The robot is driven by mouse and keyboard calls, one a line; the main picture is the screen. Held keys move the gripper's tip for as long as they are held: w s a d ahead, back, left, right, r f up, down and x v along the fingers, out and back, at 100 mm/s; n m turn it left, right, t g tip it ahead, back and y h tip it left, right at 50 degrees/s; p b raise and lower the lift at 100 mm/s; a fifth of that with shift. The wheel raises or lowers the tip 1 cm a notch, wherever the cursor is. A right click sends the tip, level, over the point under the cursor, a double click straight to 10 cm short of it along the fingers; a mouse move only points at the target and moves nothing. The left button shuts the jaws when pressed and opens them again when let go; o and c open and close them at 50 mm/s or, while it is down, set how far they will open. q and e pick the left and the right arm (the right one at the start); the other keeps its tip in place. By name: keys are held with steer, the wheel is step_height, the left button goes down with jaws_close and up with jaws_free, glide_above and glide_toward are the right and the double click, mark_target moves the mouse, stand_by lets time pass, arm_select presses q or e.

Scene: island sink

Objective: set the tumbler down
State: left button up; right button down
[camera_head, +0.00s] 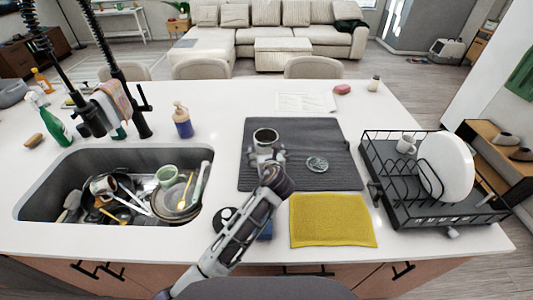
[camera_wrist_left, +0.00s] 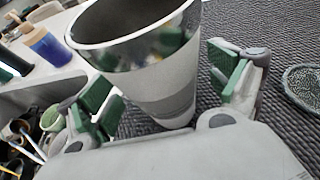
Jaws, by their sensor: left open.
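The tumbler (camera_head: 265,136) is a grey metal cup standing upright on the dark grey mat (camera_head: 315,180), near the mat's left side. It also shows large in the left wrist view (camera_wrist_left: 150,75), with its base on the woven mat. My left gripper (camera_head: 265,155) is at the near side of the tumbler. In the left wrist view its green-padded fingers (camera_wrist_left: 165,98) are spread apart, one on each side of the tumbler, with a gap on the right side. My right gripper is in neither view.
A yellow cloth (camera_head: 332,220) lies in front. A dish rack (camera_head: 425,215) with a white plate stands right. The sink (camera_head: 40,196) at left holds dishes. A soap bottle (camera_head: 182,122) stands behind it.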

arm_select(q)
steer(key=shift+r, duration=0.1)
steer(key=v, duration=1.2)
stand_by(0.4)
